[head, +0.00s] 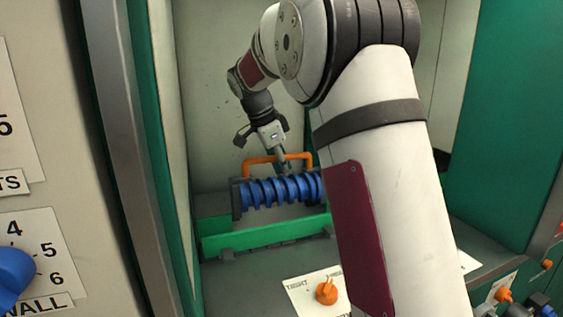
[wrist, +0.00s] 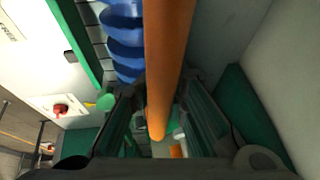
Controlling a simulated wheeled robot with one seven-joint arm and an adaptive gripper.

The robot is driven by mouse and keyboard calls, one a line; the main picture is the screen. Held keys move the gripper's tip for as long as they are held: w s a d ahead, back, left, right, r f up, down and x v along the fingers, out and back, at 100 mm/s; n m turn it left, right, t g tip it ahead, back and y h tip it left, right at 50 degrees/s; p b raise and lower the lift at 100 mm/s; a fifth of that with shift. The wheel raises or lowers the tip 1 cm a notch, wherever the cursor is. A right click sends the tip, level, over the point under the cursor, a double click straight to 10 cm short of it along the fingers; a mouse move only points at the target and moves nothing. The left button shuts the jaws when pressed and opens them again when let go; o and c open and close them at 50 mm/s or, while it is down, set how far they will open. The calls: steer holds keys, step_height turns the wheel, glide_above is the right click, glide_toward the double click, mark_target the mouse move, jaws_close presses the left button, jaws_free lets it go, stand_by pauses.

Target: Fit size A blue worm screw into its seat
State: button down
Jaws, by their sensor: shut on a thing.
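The blue worm screw (head: 275,190) lies level in the head view, with dark ends and an orange handle (head: 262,159) arched above it. My gripper (head: 282,160) reaches down from above and is shut on the orange handle. In the wrist view the orange handle (wrist: 165,60) runs between the fingers of my gripper (wrist: 158,115), with the blue worm screw (wrist: 124,38) beside it. The screw is at the green seat (head: 264,236), just above or behind its front wall. I cannot tell whether it touches the seat. My arm hides the screw's right end.
The seat is in a recess with pale walls and green sides (head: 507,110). An orange knob (head: 326,291) on a white plate is in front. A grey panel (head: 60,130) with a blue knob (head: 12,272) stands at the left. More orange knobs (head: 503,295) are at lower right.

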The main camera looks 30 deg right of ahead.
mark_target(281, 177)
steer(key=shift+f+b, duration=1.1)
steer(key=shift+f, duration=0.85)
steer(key=shift+w+d, duration=0.1)
steer(key=shift+w, duration=0.4)
steer(key=shift+f+b, duration=0.45)
steer(key=c, duration=1.5)
jaws_free()
steer(key=shift+o, duration=0.2)
steer(key=shift+f, duration=0.1)
